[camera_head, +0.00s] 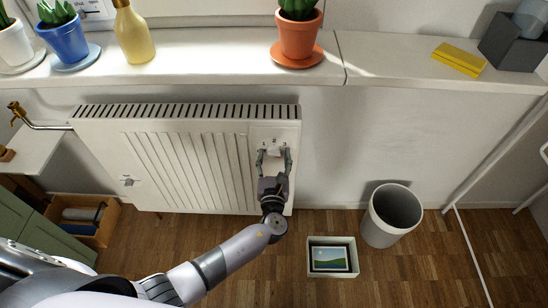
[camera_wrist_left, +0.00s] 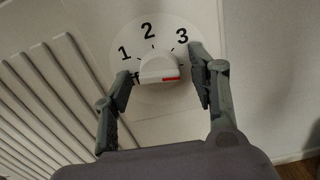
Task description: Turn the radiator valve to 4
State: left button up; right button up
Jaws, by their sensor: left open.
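The radiator valve is a white knob (camera_wrist_left: 158,68) on a round white dial (camera_wrist_left: 150,28) with 1, 2 and 3 showing. A red mark sits on the knob's lower right side. In the head view the knob (camera_head: 274,150) is on the upper right of the white radiator (camera_head: 190,165). My left gripper (camera_head: 274,158) is open, with one finger on each side of the knob. The right finger is close to it; contact is unclear. My right gripper is not seen.
Above is a white sill (camera_head: 380,58) with potted plants, a yellow bottle (camera_head: 133,35) and a yellow block (camera_head: 459,58). A grey-white bin (camera_head: 378,232) and a box with a picture (camera_head: 333,241) stand on the floor to the right. An open drawer (camera_head: 84,216) is at lower left.

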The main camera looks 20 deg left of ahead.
pick_arm(q)
jog(key=v, duration=1.2)
dwell(0.4)
jog(key=s+a+f+n+g+h, duration=0.1)
jog(key=s+a+f+n+g, duration=0.3)
jog(key=s+f+n+g, duration=0.55)
jog(key=s+a+f+n+g+h, duration=0.1)
jog(key=s+a+f+n+g, duration=0.5)
jog(key=f+n, duration=0.75)
jog(key=s+d+f+n+h, duration=0.3)
jog(key=s+f+n, duration=0.3)
jog(key=s+n, duration=0.25)
jog(key=s+a+r+p, duration=0.1)
jog(key=s+p, duration=0.6)
jog(key=s+a+r+p, duration=0.1)
jog(key=s+p, duration=0.7)
jog(key=shift+a+r+g, duration=0.35)
jog(key=shift+r+g, duration=0.05)
jog(key=shift+g, duration=0.05)
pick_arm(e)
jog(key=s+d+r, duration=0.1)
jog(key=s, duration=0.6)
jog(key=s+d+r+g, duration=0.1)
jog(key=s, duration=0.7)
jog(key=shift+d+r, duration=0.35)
